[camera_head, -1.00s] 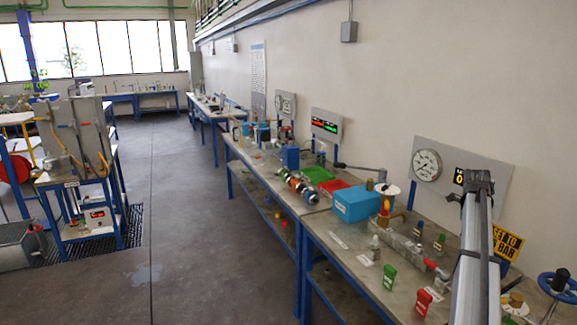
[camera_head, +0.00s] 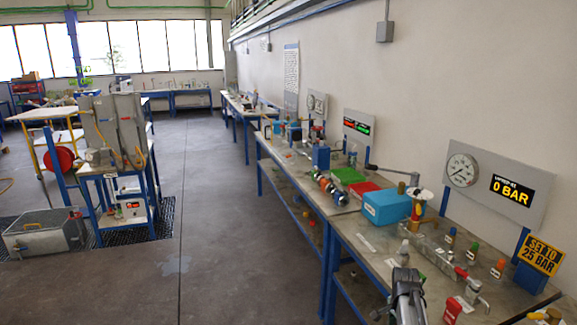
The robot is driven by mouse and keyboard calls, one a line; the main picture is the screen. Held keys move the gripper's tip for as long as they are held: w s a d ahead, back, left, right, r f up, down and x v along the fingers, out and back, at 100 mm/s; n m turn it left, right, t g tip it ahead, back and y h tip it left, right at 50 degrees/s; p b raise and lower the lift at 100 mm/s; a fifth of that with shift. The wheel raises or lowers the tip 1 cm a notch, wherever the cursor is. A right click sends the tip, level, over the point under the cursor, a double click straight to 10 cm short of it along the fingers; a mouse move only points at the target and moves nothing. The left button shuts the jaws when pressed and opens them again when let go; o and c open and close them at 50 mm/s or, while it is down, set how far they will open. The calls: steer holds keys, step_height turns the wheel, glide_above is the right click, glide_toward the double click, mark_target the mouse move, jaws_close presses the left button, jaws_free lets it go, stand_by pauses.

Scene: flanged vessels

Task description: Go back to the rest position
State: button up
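My arm (camera_head: 409,295) shows only in part at the bottom of the head view, over the front edge of the right-hand workbench (camera_head: 375,262). It is grey and black. I cannot make out the gripper's fingers in this view. No held object shows.
The bench carries a blue box (camera_head: 387,207), a red tray (camera_head: 361,190), a green tray (camera_head: 347,175), a pressure gauge (camera_head: 462,170), a "0 BAR" display (camera_head: 511,192) and a "SET TO 25 BAR" sign (camera_head: 543,255). A cart (camera_head: 124,190) stands left. The floor aisle (camera_head: 210,200) is clear.

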steer(key=s+a+f+n+y, duration=0.1)
steer(key=s+a+f+n, duration=0.4)
steer(key=s+a+n, duration=0.35)
steer(key=s+a+f+n, duration=0.6)
steer(key=s+a, duration=0.3)
steer(key=a, duration=0.2)
steer(key=s+f+g+b, duration=0.7)
steer(key=s+f+b, duration=0.3)
steer(key=s+f, duration=1.8)
steer(key=shift+s+d+g, duration=0.2)
steer(key=shift+s+g, duration=0.1)
steer(key=shift+s, duration=0.1)
